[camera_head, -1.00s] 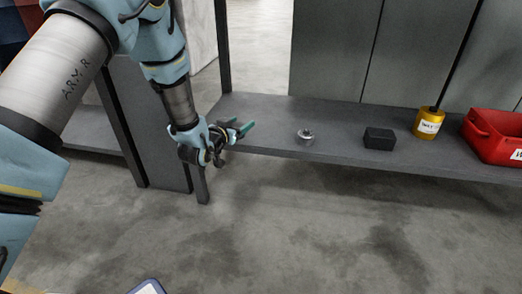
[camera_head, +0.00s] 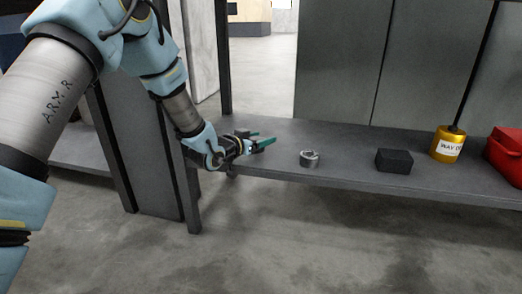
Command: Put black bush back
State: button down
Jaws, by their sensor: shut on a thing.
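My gripper (camera_head: 262,140) has green fingers and reaches in from the left over the shelf's front left part, pointing right. It is shut on a small dark piece (camera_head: 258,148), which I take to be the black bush. The fingers and wrist mostly hide it, so its shape and tilt cannot be told.
A black block (camera_head: 394,160) sits right of the ring. A yellow pot (camera_head: 447,146) with a black rod and a red bin (camera_head: 508,150) stand farther right. A dark upright post (camera_head: 190,190) is close beside my wrist. The shelf between ring and block is bare.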

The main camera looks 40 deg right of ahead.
notch_tip(320, 180, down, 2)
jog(key=shift+f+b, duration=0.15)
jog(key=shift+b, duration=0.2)
jog(key=shift+c, duration=0.2)
grip_release()
jog(key=p+v, duration=0.4)
jog(key=v, duration=0.7)
jog(key=shift+a+r+p, duration=0.15)
jog(key=shift+r+p, duration=0.05)
jog(key=shift+p, duration=0.15)
jog(key=shift+s+a, duration=0.1)
jog(key=shift+a, duration=0.3)
